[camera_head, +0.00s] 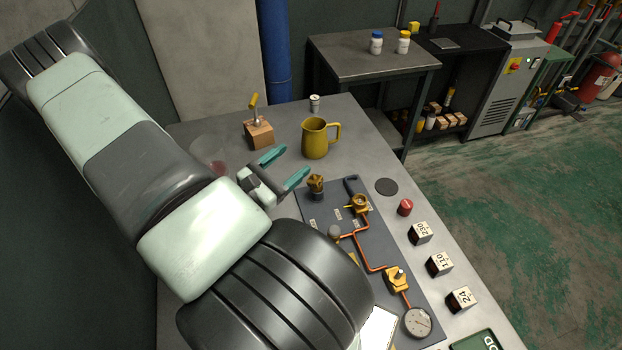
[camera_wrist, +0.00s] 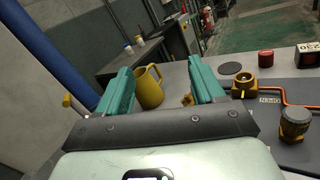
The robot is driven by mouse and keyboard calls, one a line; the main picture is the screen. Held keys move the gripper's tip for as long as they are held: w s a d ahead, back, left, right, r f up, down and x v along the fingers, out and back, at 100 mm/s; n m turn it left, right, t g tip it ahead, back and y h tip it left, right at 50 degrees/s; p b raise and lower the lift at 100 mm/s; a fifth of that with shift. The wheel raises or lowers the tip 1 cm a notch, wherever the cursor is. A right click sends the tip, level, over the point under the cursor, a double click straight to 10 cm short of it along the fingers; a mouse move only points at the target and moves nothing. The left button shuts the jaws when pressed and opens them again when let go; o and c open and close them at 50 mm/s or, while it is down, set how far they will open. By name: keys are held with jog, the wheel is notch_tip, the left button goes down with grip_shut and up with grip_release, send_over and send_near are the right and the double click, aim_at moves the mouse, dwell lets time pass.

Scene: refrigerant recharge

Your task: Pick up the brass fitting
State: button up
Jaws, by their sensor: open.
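A brass fitting (camera_head: 316,185) with a dark lower part stands at the far left corner of the grey panel (camera_head: 328,210) in the head view. In the wrist view a small part of what looks like this fitting (camera_wrist: 187,99) shows beside the right finger, which hides the rest. My gripper (camera_head: 290,163) is open and empty, with its teal fingers just left of and above the fitting in the head view. The fingers (camera_wrist: 162,75) are spread wide in the wrist view. They do not appear to touch the fitting.
A yellow pitcher (camera_head: 314,140) stands beyond the fingers. A wooden block with a yellow-handled tool (camera_head: 259,133) and a clear vessel (camera_head: 208,150) are to the left. The panel carries copper tubing, a brass valve (camera_head: 360,204) and a gauge (camera_head: 418,322). Number blocks (camera_head: 440,263) line the right.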

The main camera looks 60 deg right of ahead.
aim_at(313, 184)
jog(key=s+f+n+t, duration=0.1)
jog(key=f+n, duration=0.1)
jog(key=f, duration=0.1)
jog(key=s+f+n+t, duration=0.1)
jog(key=f+n+t, duration=0.1)
jog(key=f, duration=0.1)
jog(key=s+d+f+n+t, duration=0.1)
jog(key=f, duration=0.2)
jog(key=shift+s+f+n+t, duration=0.2)
jog(key=shift+s+n+t, duration=0.05)
jog(key=shift+n+t, duration=0.15)
jog(key=shift+d+f, duration=0.15)
jog(key=shift+d, duration=0.1)
jog(key=d, duration=0.7)
jog(key=c, duration=1.2)
notch_tip(313, 184, up, 10)
jog(key=r+m, duration=0.1)
jog(key=m, duration=0.2)
jog(key=shift+c, duration=0.2)
jog(key=f, duration=0.6)
jog(key=s+f, duration=0.1)
jog(key=f, duration=0.2)
jog(key=shift+f, duration=0.35)
